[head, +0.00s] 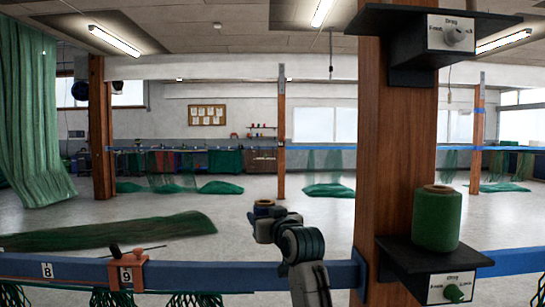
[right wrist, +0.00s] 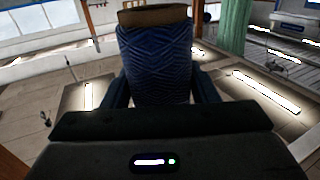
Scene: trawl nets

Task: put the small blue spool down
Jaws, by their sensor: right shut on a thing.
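The small blue spool (head: 264,203) shows in the head view just left of the wooden post, with a brown top edge. My right gripper (head: 263,211) is shut on it and holds it up above and beyond the blue rail (head: 200,275). In the right wrist view the spool (right wrist: 155,62) fills the upper middle, wound with dark blue thread, with a finger on each side of it. A large green spool (head: 437,218) stands upright on a black shelf (head: 400,252) fixed to the post, right of my gripper. My left gripper is not in view.
The thick wooden post (head: 390,150) stands right of my arm, with a second black shelf (head: 385,20) high up. An orange clamp (head: 125,270) sits on the rail at the left. A green net (head: 110,232) lies on the floor; open floor surrounds it.

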